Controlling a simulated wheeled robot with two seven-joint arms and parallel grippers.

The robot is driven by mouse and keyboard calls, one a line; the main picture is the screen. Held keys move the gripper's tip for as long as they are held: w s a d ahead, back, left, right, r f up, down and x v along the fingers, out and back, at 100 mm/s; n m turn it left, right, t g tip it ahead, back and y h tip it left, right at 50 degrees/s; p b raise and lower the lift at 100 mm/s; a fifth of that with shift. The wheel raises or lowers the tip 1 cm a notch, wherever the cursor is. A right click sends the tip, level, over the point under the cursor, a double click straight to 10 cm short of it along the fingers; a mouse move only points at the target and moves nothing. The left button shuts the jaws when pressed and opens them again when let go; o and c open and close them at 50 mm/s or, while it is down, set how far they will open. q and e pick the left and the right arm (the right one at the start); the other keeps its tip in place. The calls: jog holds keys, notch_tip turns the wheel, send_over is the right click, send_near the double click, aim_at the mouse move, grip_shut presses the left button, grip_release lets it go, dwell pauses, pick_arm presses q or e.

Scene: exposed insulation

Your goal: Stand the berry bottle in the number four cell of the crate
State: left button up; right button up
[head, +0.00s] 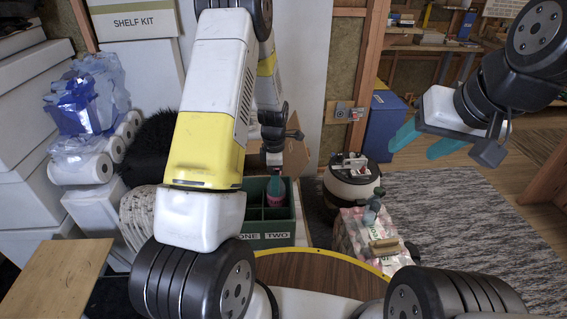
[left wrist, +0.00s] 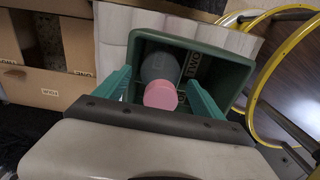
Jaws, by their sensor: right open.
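The berry bottle (head: 275,199) is a pinkish bottle at the green crate (head: 263,242), whose front reads ONE and TWO. In the head view it shows toward the crate's back right; I cannot tell if it rests on the floor of a cell. My left gripper (head: 276,184) reaches down over it. In the left wrist view the bottle's pink top (left wrist: 160,95) lies between my left gripper's teal fingers (left wrist: 159,80), with gaps on both sides. The crate (left wrist: 230,70) surrounds them there. My right gripper (head: 425,142) is open and empty, raised at the right.
A patterned bag (head: 365,240) and a round robot-like device (head: 350,180) stand right of the crate. A cardboard box (left wrist: 50,65) lies beside it in the left wrist view. A brown yellow-rimmed round top (head: 310,275) is in front. The grey rug (head: 450,220) is mostly clear.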

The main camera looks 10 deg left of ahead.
pick_arm(q)
jog(key=shift+r, duration=0.15)
notch_tip(320, 180, up, 12)
jog(key=shift+r, duration=0.25)
jog(key=s+d+r+m+t+h, duration=0.1)
jog(key=s+r+m, duration=0.35)
jog(key=r, duration=0.25)
jog(key=s+r+m+t+h, duration=0.1)
jog(key=s+r+m+t, duration=0.1)
jog(key=s+r+m, duration=0.45)
jog(key=s+r+m+t, duration=0.1)
jog(key=s+r+m, duration=0.3)
jog(key=s+m, duration=0.1)
jog(key=s+d+r+m+t, duration=0.1)
jog(key=s+r+m+t, duration=0.1)
jog(key=s+m, duration=0.3)
jog(key=s+r, duration=0.1)
jog(key=s, duration=0.2)
jog(key=shift+s+r, duration=0.15)
jog(key=shift+r, duration=0.25)
